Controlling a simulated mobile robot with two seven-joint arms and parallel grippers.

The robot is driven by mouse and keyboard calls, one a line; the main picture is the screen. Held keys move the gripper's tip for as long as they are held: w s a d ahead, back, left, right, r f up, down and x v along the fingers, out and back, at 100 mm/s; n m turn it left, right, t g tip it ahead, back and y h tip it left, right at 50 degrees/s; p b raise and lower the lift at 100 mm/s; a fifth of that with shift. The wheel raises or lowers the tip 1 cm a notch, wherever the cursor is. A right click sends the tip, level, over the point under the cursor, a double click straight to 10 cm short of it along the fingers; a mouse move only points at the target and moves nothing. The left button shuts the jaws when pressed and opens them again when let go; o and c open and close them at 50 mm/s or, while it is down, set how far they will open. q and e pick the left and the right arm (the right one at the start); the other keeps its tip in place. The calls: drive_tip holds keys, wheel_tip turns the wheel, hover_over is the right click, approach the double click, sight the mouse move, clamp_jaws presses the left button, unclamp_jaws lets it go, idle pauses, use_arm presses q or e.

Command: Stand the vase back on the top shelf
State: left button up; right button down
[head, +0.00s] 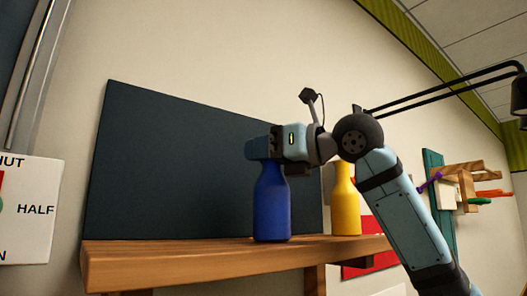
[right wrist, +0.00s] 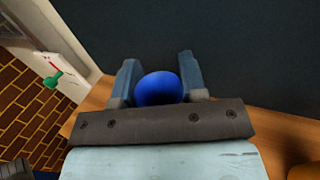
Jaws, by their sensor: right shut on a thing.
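A blue vase (head: 272,212) stands upright at the wooden shelf (head: 180,262) in the head view, its base at or very near the board. My right gripper (head: 268,150) is shut on the vase's neck from above and hides its top. In the right wrist view the blue vase (right wrist: 158,89) shows between the two fingers of my right gripper (right wrist: 158,82). I cannot tell whether the base touches the wood. My left gripper is not in view.
A yellow vase (head: 345,205) stands on the shelf to the right, partly behind my right arm. A dark panel (head: 170,170) backs the shelf. The shelf's left part is clear. A sign (head: 28,210) is at far left, and a wooden rack (head: 460,180) at right.

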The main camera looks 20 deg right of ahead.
drive_tip(key=shift+s+a, duration=0.1)
drive_tip(key=shift+a, duration=0.05)
drive_tip(key=c, duration=0.9)
unclamp_jaws()
drive_tip(key=shift+f, duration=0.1)
drive_tip(key=shift+c, duration=0.2)
drive_tip(key=shift+o, duration=1.3)
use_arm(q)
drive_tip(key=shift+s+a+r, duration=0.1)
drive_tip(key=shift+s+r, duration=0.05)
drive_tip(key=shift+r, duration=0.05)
use_arm(e)
drive_tip(key=shift+r, duration=0.2)
use_arm(q)
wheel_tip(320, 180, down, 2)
drive_tip(key=b, duration=0.3)
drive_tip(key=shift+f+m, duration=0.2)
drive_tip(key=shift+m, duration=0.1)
use_arm(e)
drive_tip(key=v, duration=1.2)
